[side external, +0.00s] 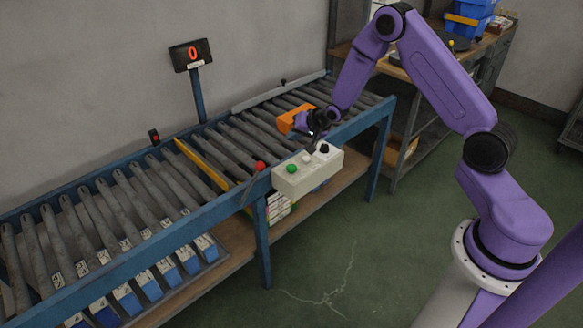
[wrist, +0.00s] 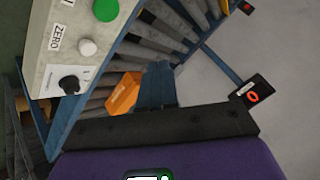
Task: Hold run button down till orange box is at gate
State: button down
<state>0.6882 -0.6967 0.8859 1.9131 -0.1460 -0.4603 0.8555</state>
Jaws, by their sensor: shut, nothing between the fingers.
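The orange box (side external: 294,121) sits on the roller conveyor, partly hidden behind my gripper; it also shows in the wrist view (wrist: 124,93). A yellow bar (side external: 203,165), which looks like the gate, crosses the rollers further left, with clear rollers between it and the box. The pale control box (side external: 309,174) has a green button (side external: 292,169), a white button (side external: 306,158) and a black knob (side external: 323,148). The wrist view shows the green button (wrist: 106,9) and the white one labelled ZERO (wrist: 87,47). My gripper (side external: 317,136) is shut and empty near the knob end; contact cannot be told.
A display (side external: 190,55) on a blue post reads 0. A red-knobbed lever (side external: 260,165) stands left of the control box. A bench (side external: 408,75) with blue bins is behind my arm. Open green floor (side external: 350,255) lies in front of the conveyor.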

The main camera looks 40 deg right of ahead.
aim_at(294, 168)
jog(key=shift+f, duration=0.1)
jog(key=shift+f, duration=4.3)
jog(key=shift+f, duration=0.15)
jog(key=shift+f, duration=0.3)
